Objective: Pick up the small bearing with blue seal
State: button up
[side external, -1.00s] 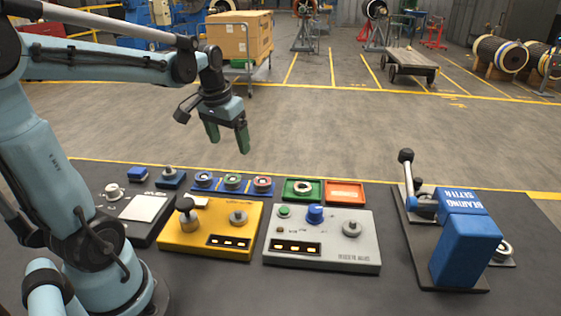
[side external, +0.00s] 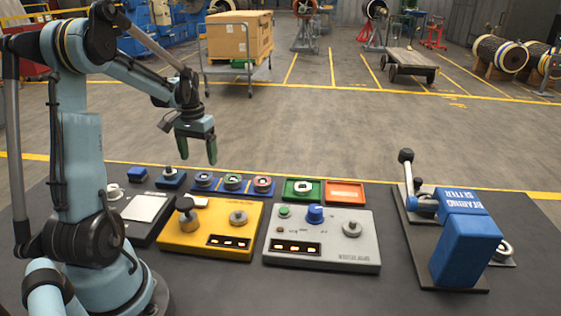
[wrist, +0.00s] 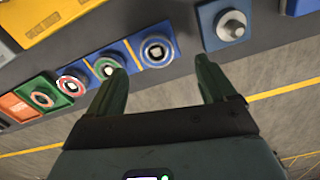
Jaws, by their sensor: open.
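The small bearing with blue seal (side external: 204,180) sits at the left end of a row of three bearings on blue holders. It also shows in the wrist view (wrist: 158,50), between and beyond my fingertips. Beside it are a bearing with a green seal (side external: 233,182) and one with a red seal (side external: 263,184). My gripper (side external: 197,157) points down, open and empty, above the back edge of the table near the blue-seal bearing. In the wrist view my gripper (wrist: 161,72) has its two green fingers wide apart, with nothing between them.
A blue block with a grey post (side external: 171,178) stands left of the bearings. A green tray (side external: 290,196) holding a ring and an orange tray (side external: 345,193) are to the right. Yellow (side external: 190,243) and grey (side external: 330,257) boxes stand in front. A blue press (side external: 465,250) is far right.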

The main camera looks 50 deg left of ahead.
aim_at(203, 177)
jog(key=shift+d+f, duration=0.15)
jog(key=shift+f, duration=1.35)
jog(key=shift+d+f, duration=0.15)
jog(key=shift+f, duration=1.3)
jog(key=shift+c, duration=0.3)
jog(key=c, duration=1.1)
jog(key=shift+c, duration=0.2)
